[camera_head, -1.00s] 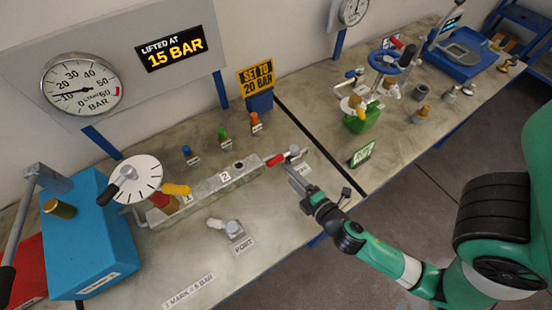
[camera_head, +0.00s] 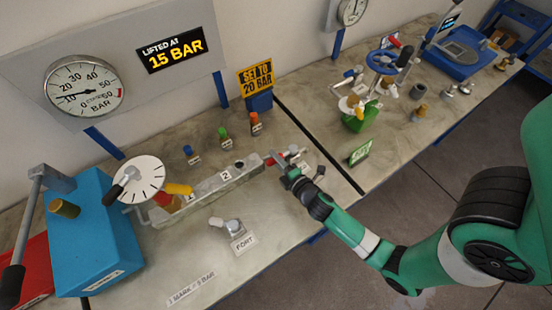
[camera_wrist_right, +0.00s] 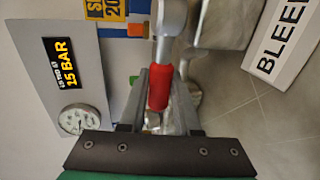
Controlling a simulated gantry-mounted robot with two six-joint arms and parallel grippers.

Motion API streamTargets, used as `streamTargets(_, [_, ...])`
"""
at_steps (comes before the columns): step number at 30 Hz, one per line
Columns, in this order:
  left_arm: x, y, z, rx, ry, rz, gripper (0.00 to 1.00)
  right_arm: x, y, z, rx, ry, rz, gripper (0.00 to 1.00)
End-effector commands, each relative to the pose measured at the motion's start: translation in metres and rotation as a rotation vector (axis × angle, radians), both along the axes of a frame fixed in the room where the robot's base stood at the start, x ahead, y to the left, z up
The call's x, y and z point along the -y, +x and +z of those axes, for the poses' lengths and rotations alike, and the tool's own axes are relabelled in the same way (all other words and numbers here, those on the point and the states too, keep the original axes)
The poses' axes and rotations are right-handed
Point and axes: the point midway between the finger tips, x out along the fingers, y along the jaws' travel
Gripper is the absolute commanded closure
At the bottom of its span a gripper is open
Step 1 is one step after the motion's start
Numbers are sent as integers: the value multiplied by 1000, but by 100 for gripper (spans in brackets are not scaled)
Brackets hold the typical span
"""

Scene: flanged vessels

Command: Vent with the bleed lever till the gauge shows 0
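The bleed lever's red handle (camera_head: 271,160) sits at the right end of the grey block (camera_head: 218,190); it also shows in the right wrist view (camera_wrist_right: 158,88) with a silver shaft. My right gripper (camera_head: 284,166) is at this lever. In the wrist view its two fingers (camera_wrist_right: 158,98) stand on either side of the red handle, close to it; whether they press on it I cannot tell. The round gauge (camera_head: 85,86) has its needle toward the left, a little under 10 bar. It also shows in the wrist view (camera_wrist_right: 77,118). My left gripper is not in view.
A display reads lifted at 15 bar (camera_head: 171,50). A port fitting (camera_head: 234,227) is in front of the block. Blue, green and orange pegs (camera_head: 223,133) stand behind it.

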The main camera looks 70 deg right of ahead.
Motion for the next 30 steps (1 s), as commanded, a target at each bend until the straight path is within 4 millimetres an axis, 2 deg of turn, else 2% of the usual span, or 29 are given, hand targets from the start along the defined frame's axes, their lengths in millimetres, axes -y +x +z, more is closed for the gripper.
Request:
streamTargets(1, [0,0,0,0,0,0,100,0,0,0,0,0,0,82])
streamTargets(4, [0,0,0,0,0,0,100,0,0,0,0,0,0,100])
streamTargets(30, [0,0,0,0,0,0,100,0,0,0,1,-1,0,100])
